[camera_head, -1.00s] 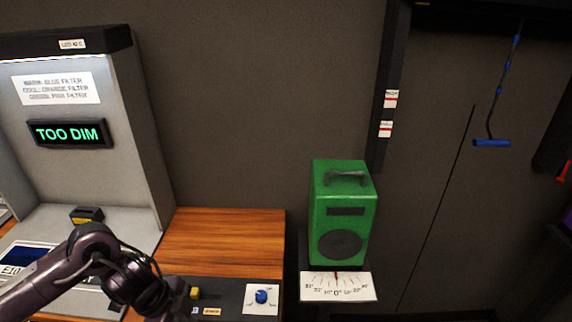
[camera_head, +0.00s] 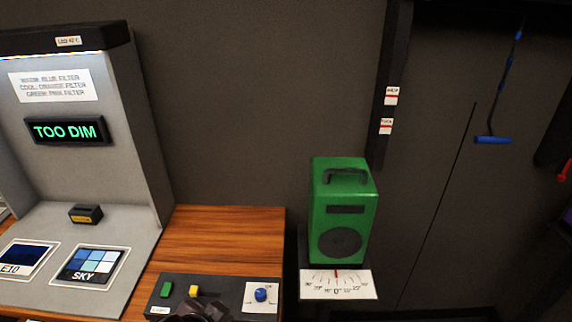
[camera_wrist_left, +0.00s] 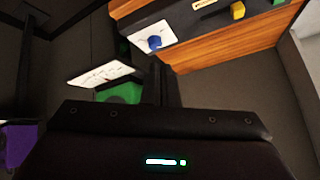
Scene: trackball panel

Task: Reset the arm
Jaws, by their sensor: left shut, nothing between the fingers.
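My left arm shows in the head view only as a dark piece (camera_head: 200,311) at the bottom edge, in front of the control panel (camera_head: 228,292). In the left wrist view my left gripper (camera_wrist_left: 158,72) is shut and empty, its thin dark fingers pointing up the picture. The panel's blue knob (camera_wrist_left: 155,42) is above the fingertips, apart from them. The knob also shows in the head view (camera_head: 261,295), beside a yellow button (camera_head: 194,291) and a green button (camera_head: 166,289). My right gripper is not in view.
A grey booth (camera_head: 150,150) with a "TOO DIM" display (camera_head: 67,131) stands left, holding SKY (camera_head: 90,266) and E10 (camera_head: 25,260) cards. A green speaker (camera_head: 342,210) stands behind a dial card (camera_head: 338,285). The wooden top (camera_head: 225,240) behind the panel is clear.

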